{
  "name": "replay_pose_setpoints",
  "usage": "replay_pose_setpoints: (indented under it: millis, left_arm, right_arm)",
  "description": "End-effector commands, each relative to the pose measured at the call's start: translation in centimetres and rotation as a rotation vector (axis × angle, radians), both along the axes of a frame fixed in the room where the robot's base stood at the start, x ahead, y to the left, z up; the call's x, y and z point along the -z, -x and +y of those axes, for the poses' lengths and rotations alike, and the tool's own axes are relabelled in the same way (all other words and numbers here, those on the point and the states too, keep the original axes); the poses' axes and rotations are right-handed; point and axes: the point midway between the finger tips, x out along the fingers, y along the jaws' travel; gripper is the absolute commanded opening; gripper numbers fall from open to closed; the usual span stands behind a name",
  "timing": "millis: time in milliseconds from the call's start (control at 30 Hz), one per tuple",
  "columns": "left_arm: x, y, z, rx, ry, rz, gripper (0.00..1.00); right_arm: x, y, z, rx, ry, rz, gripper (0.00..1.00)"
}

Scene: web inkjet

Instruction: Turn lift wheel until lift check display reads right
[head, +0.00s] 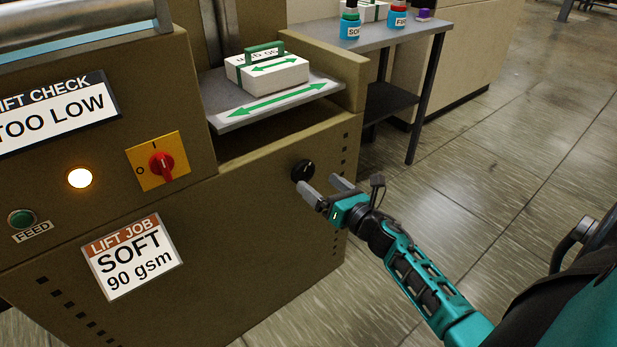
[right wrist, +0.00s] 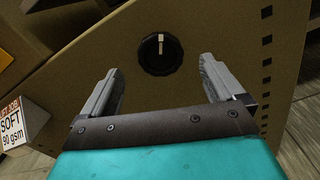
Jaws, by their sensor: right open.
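The lift wheel is a small black knob (head: 302,170) on the brown machine's side panel; in the right wrist view the knob (right wrist: 161,54) shows a white mark pointing up. The lift check display (head: 60,112) reads TOO LOW. My right gripper (head: 326,187) is open just in front of the knob. In the right wrist view its fingers (right wrist: 162,72) stand apart on either side, with the knob beyond the tips and no contact visible. The left gripper is not in view.
A lift job card (head: 134,256) reads SOFT 90 gsm. A red switch on a yellow plate (head: 158,161), a lit lamp (head: 80,178) and a green FEED button (head: 22,219) are on the panel. Floor at right is clear.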

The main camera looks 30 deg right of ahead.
Motion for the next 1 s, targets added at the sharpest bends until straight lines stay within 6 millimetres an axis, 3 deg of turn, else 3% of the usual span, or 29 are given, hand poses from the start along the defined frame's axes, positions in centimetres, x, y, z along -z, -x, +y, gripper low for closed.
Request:
replay_pose_setpoints:
  millis: [100, 300, 700, 1000]
  left_arm:
    - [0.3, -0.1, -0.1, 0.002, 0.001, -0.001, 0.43]
    - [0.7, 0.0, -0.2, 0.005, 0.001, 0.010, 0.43]
    - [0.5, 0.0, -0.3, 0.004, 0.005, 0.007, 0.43]
    - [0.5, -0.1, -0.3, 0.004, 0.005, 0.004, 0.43]
  right_arm:
    - [0.0, -2.2, 0.1, 0.000, 0.000, -0.002, 0.95]
    - [0.1, -4.4, 0.3, 0.000, -0.001, -0.001, 0.95]
    - [0.0, -5.1, 0.4, 0.000, -0.001, 0.000, 0.95]
    - [0.0, -5.1, 0.4, 0.000, -0.001, 0.000, 0.67]
